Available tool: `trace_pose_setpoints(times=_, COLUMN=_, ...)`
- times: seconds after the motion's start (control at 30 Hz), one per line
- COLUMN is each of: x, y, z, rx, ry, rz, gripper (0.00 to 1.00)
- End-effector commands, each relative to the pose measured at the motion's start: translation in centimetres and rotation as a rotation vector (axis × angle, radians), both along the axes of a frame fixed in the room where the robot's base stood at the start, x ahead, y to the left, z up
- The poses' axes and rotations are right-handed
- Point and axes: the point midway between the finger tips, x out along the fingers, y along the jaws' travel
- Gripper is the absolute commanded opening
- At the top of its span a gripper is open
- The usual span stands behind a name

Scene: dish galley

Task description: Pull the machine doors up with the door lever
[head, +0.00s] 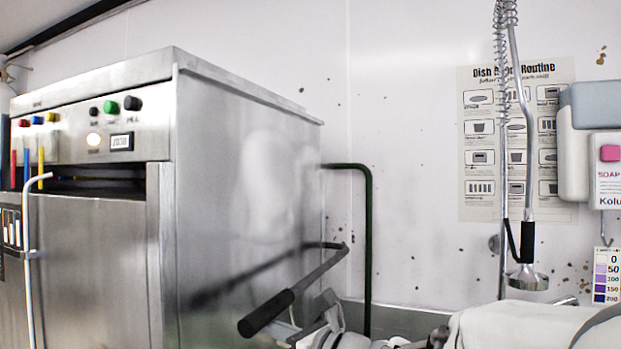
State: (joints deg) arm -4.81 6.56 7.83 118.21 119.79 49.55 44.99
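The steel dish machine (245,170) fills the left of the head view. Its front door (95,270) stands below the control panel, with a dark gap above the door's top edge. The door lever (322,270) is a dark bar at the machine's right side. It slants down toward me and ends in a thick black grip (266,313). My gripper (308,330) is at the bottom, just right of the black grip and close to it.
A dark green bent pipe (368,240) rises behind the lever. A spray hose with its head (527,278) hangs at the right, before a wall poster (515,205). A soap dispenser (606,170) is at the right edge. A pale vertical rod (31,260) stands before the door.

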Motion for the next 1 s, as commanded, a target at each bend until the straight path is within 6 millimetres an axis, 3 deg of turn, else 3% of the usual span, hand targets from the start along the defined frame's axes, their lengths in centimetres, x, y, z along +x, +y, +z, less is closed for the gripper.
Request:
trace_pose_setpoints(times=0.03, x=-0.2, y=0.3, z=2.0, rx=0.005, ry=-0.008, rz=0.008, gripper=0.00)
trace_pose_setpoints(times=0.37, x=-0.6, y=0.4, z=6.5, rx=0.005, ry=-0.009, rz=0.007, gripper=0.00)
trace_pose_setpoints(times=1.0, x=0.9, y=-0.2, z=15.2, rx=0.004, ry=-0.008, rz=0.003, gripper=0.00)
